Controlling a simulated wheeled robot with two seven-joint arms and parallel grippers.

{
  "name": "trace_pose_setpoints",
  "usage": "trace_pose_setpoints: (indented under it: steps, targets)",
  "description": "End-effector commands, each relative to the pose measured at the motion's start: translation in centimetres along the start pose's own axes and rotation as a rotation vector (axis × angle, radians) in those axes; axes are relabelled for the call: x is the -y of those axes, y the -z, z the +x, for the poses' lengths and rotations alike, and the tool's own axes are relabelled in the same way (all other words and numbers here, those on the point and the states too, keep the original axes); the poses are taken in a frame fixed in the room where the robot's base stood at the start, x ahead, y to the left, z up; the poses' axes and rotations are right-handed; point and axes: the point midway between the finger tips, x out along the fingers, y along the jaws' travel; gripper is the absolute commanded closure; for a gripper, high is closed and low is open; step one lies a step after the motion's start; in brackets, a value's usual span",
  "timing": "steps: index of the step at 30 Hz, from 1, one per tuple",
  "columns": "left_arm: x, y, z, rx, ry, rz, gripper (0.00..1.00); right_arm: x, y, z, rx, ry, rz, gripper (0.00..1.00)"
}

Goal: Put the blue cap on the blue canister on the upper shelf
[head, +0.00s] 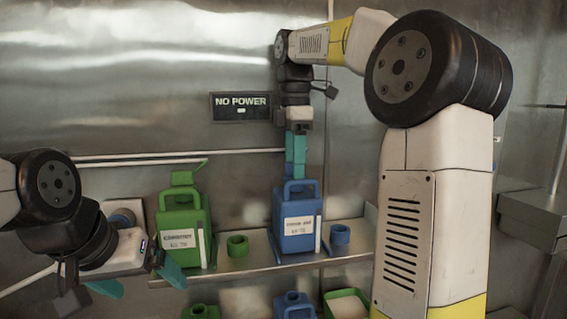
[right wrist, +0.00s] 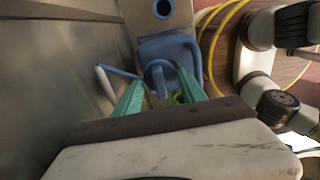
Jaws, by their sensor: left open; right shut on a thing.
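The blue canister (head: 298,222) stands upright on the upper shelf, with a white label and a looped handle on top. My right gripper (head: 296,172) points down onto it from above and is shut at its top, apparently on the handle; the exact contact is hard to see. The right wrist view shows the canister's blue top (right wrist: 158,75) between the teal fingers. The blue cap (head: 340,235), a hollow ring, sits on the shelf to the right of the canister; it also shows in the right wrist view (right wrist: 163,9). My left gripper (head: 138,280) is open and empty at the lower left.
A green canister (head: 184,230) and a green cap (head: 237,246) stand left of the blue canister on the upper shelf (head: 262,262). Below are another blue canister (head: 293,306), a green one (head: 200,312) and a tray (head: 347,304). A metal wall is close behind.

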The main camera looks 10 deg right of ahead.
Motion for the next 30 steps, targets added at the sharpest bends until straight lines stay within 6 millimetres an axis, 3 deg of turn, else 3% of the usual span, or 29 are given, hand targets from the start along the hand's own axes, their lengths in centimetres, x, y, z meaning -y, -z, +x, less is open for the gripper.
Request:
trace_pose_setpoints:
  steps: [12, 13, 16, 17, 23, 26, 30]
  targets:
    - [0.00, 0.00, 0.00, 0.000, 0.000, 0.000, 0.09, -0.02, 0.01, 0.33, 0.000, 0.000, 0.000, 0.91]
    - [0.00, 0.00, 0.00, 0.000, 0.000, 0.000, 0.09, -0.02, 0.01, 0.33, 0.000, 0.000, 0.000, 0.50]
    - [0.00, 0.00, 0.00, 0.000, 0.000, 0.000, 0.09, -0.01, 0.01, 0.33, 0.000, 0.000, 0.000, 0.31]
    - [0.00, 0.00, 0.00, 0.000, 0.000, 0.000, 0.09, -0.02, 0.01, 0.33, 0.000, 0.000, 0.000, 0.27]
    - [0.00, 0.00, 0.00, 0.000, 0.000, 0.000, 0.09, -0.02, 0.01, 0.33, 0.000, 0.000, 0.000, 0.27]
    - [0.00, 0.00, 0.00, 0.000, 0.000, 0.000, 0.09, -0.01, 0.01, 0.34, 0.000, 0.000, 0.000, 0.11]
    - [0.00, 0.00, 0.00, 0.000, 0.000, 0.000, 0.09, 0.00, 0.01, 0.35, 0.000, 0.001, 0.000, 0.09]
